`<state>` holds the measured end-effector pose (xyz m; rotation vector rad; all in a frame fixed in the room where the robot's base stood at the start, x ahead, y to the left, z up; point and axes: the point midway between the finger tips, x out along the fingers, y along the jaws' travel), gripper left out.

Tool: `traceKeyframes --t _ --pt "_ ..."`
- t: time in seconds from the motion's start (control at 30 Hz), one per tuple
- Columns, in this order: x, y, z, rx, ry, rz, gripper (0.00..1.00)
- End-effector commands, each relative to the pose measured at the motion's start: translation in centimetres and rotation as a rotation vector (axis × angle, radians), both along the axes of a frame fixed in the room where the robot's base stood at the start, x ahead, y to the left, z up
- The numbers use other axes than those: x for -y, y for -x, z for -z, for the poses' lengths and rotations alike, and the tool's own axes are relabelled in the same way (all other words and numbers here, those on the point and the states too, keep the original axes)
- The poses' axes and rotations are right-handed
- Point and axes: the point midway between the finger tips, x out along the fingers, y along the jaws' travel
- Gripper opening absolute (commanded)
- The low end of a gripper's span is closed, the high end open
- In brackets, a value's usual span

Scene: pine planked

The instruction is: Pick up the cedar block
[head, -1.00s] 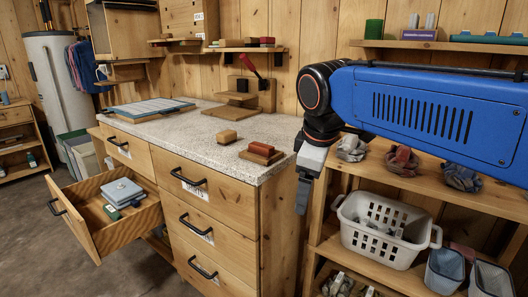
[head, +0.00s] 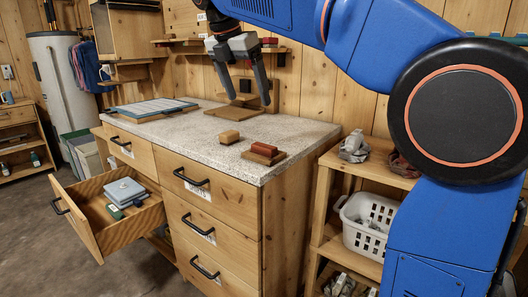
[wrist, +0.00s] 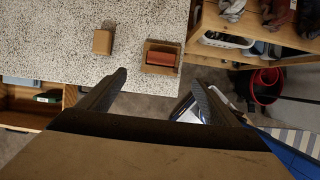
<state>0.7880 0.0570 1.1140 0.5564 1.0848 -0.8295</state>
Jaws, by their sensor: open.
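Two small wooden blocks are on the speckled countertop (head: 180,135). A tan block (head: 229,137) lies bare on the stone; it also shows in the wrist view (wrist: 102,42). A reddish-brown block (head: 265,148), cedar-like in colour, sits on a flat wooden base (head: 262,158) near the front right corner; the wrist view shows this block (wrist: 161,58) too. No label tells which is cedar. My gripper (head: 250,97) is open and empty, above the counter. In the wrist view the reddish block appears just beyond the fingertips, between their lines, and the tan one to the left.
A wooden stand (head: 238,108) stands at the counter's back, behind my gripper. A blue-grey panel (head: 150,109) lies at the left. An open drawer (head: 110,210) sticks out at the front left. Shelves with a white basket (head: 366,228) are to the right.

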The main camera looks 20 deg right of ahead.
Motion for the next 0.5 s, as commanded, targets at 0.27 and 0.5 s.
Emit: traceKeyframes --t 0.27,0.5 --pt "1.2 -0.8 3.4 -0.004 0.004 -0.003 0.84" --pt "2.5 -1.7 7.3 -0.004 0.003 -0.002 0.84"
